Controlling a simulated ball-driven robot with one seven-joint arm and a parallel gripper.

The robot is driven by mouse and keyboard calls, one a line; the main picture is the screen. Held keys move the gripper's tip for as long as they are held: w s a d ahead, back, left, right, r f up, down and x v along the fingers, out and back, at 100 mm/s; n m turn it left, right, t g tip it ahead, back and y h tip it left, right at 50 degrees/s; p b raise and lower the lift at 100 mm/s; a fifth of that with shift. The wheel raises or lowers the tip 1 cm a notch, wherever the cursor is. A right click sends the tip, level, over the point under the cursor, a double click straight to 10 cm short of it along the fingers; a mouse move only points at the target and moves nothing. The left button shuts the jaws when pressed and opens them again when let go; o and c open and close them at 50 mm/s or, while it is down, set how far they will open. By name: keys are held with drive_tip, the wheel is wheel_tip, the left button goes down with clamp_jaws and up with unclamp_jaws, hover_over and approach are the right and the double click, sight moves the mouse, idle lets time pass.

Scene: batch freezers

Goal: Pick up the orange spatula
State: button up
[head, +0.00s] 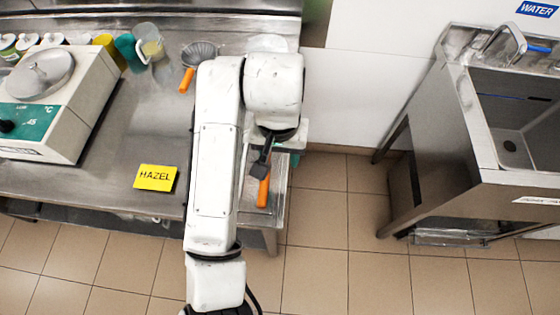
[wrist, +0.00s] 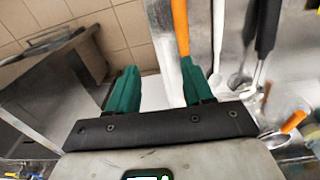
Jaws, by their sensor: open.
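The orange spatula shows as an orange handle (head: 263,192) near the right edge of the steel counter; its upper part is hidden under my arm in the head view. In the wrist view the orange handle (wrist: 181,25) runs down toward the right fingertip, thinning near it; its far end is hidden behind that finger. My gripper (wrist: 160,68) has two green fingers standing well apart, with nothing seen held between them. The handle lies nearer the right finger than the left; I cannot tell whether they touch. In the head view my wrist covers most of the gripper.
A black-handled tool (wrist: 266,25) lies beside the spatula. A scoop with an orange handle (head: 187,80) lies farther back. A yellow HAZEL card (head: 155,178) and a white machine (head: 62,95) are on the counter at left. A steel sink (head: 515,120) stands right, across open tiled floor.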

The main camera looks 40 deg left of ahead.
sight(264, 186)
drive_tip(key=shift+n, duration=0.3)
drive_tip(key=f+b, duration=0.1)
drive_tip(key=s+a+f, duration=0.1)
drive_tip(key=s+a+f+b, duration=0.1)
drive_tip(key=f, duration=0.1)
drive_tip(key=shift+a+b, duration=0.25)
drive_tip(key=shift+b, duration=0.05)
drive_tip(key=shift+s+a+f+p, duration=0.15)
drive_tip(key=shift+f+p, duration=0.1)
drive_tip(key=shift+f, duration=1.3)
drive_tip(key=shift+a+f+p, duration=0.1)
drive_tip(key=shift+f+p, duration=0.15)
drive_tip(key=shift+f, duration=1.3)
drive_tip(key=shift+c, duration=0.3)
clamp_jaws()
